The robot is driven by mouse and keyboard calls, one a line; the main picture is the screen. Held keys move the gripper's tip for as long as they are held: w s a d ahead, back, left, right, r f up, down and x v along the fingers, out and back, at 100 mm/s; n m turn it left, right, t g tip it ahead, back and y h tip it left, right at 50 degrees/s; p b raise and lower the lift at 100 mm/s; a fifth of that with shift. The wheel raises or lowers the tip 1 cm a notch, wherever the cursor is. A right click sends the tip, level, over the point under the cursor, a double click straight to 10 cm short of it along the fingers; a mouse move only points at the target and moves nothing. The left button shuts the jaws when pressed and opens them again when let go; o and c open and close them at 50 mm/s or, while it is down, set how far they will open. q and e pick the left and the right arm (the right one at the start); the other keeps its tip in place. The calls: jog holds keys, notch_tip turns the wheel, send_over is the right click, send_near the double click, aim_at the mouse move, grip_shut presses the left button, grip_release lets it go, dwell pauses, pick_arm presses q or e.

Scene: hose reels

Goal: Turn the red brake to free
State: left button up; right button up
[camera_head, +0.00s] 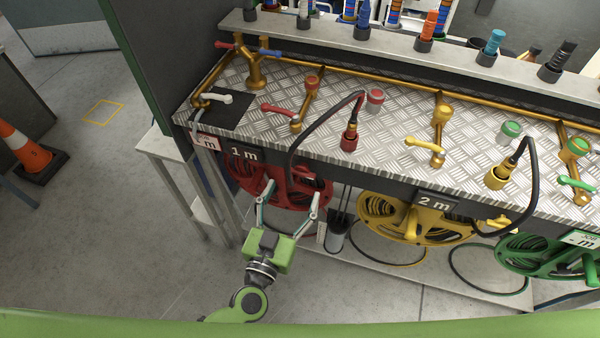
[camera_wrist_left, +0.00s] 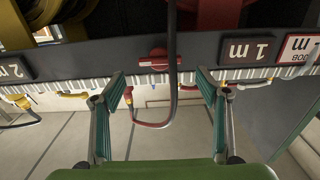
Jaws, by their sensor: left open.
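The red brake (camera_wrist_left: 158,62) is a small red knob with a bar handle on the dark front panel, beside the 1 m label. In the wrist view the black hose passes in front of it. In the head view the brake (camera_head: 303,172) is small and hard to make out above the red hose reel (camera_head: 245,176). My left gripper (camera_head: 293,190) is open and empty. Its fingers are spread in front of the red reel and panel. In the wrist view the brake lies between the fingertips (camera_wrist_left: 159,74), apart from both. My right gripper is not in view.
A black hose with a red end (camera_head: 349,140) loops over the bench edge close to my left gripper. The yellow reel (camera_head: 405,215) hangs to the right, and the green reel (camera_head: 520,252) is beyond it. An orange cone (camera_head: 18,143) stands at left. Floor between is clear.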

aim_at(300, 175)
pick_arm(q)
jog(key=x, duration=0.6)
jog(key=shift+w, duration=0.15)
jog(key=shift+c, duration=0.4)
jog(key=c, duration=1)
